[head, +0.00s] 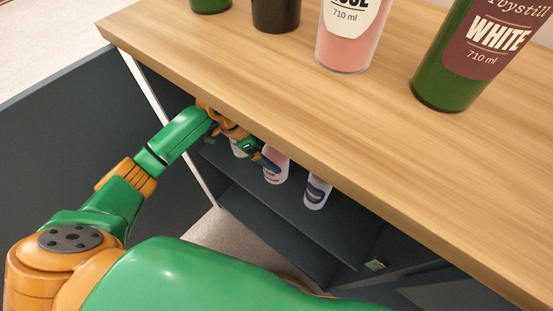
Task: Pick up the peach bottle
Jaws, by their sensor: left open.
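My left gripper (254,150) reaches under the counter's front edge into the open cabinet, with its jaws open. A small pink-toned bottle (275,167) stands on the cabinet shelf just right of the jaws. It looks like the peach bottle, but its label is too small to read. The gripper is very close to it; I cannot tell whether they touch. A white bottle (239,149) is partly hidden behind the gripper, and a white bottle with a dark label (317,192) stands to the right. The counter hides the bottles' tops. My right gripper is out of view.
The wooden counter (300,110) overhangs the dark shelf (265,207). On it stand a pink wine bottle (346,50), a green bottle labelled WHITE (445,90), and two dark bottles farther left. An open dark door panel (70,130) stands left of my arm.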

